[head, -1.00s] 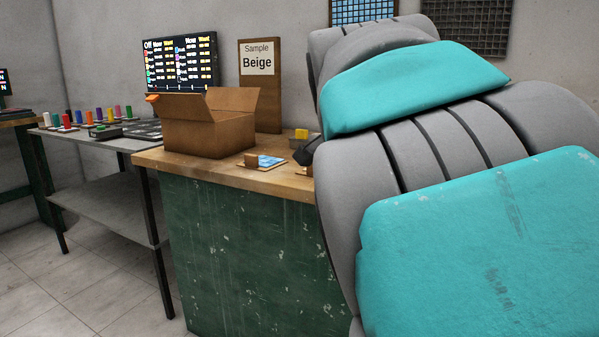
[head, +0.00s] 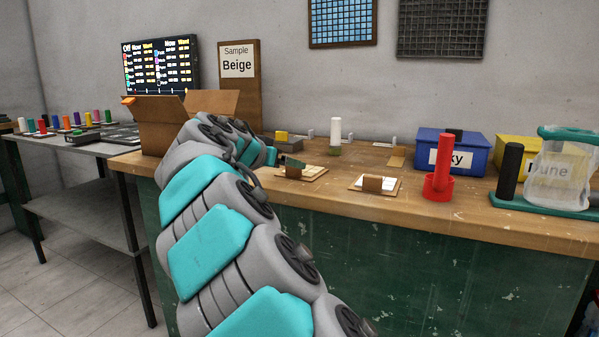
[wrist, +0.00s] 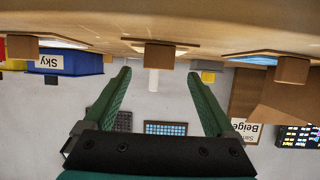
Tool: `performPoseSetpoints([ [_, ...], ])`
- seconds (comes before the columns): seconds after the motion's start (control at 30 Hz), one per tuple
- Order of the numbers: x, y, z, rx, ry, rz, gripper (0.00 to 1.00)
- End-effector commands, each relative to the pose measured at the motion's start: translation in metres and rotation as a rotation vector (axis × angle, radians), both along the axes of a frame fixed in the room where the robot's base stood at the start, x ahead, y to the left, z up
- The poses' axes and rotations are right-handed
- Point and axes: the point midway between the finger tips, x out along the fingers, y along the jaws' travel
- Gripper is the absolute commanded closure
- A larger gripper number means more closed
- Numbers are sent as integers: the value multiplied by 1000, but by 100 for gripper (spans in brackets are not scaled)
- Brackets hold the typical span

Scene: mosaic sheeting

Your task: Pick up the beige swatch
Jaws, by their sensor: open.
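A beige swatch (head: 314,173) with a brown block handle lies on the wooden bench top, left of a whiter swatch (head: 388,187) with a similar handle. My gripper (head: 290,162) is beside the beige swatch and partly overlaps it in the head view; I cannot tell if they touch. In the wrist view, which is upside down, my gripper (wrist: 160,78) is open and empty. A block handle (wrist: 160,57), apparently the beige swatch's, lies ahead between the fingers. A blue-topped swatch (wrist: 262,57) is to the right there; my arm hides it in the head view.
An open cardboard box (head: 160,120) and a "Sample Beige" sign (head: 240,95) stand at left. A white cylinder (head: 336,131) stands behind the swatches. A red post (head: 442,165), a blue "Sky" bin (head: 478,152) and a clear container (head: 560,175) are at right.

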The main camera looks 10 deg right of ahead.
Motion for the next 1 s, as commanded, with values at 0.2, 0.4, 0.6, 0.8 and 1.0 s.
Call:
performPoseSetpoints([
  [0.2, 20, -21, -10, 1, 3, -3, 10],
  [0.4, 32, -30, -18, 1, 1, -2, 10],
  [0.6, 31, -29, -17, 1, 0, -1, 15],
  [0.8, 31, -29, -17, 1, 0, -1, 37],
  [1.0, 31, -29, -17, 1, 0, 0, 60],
])
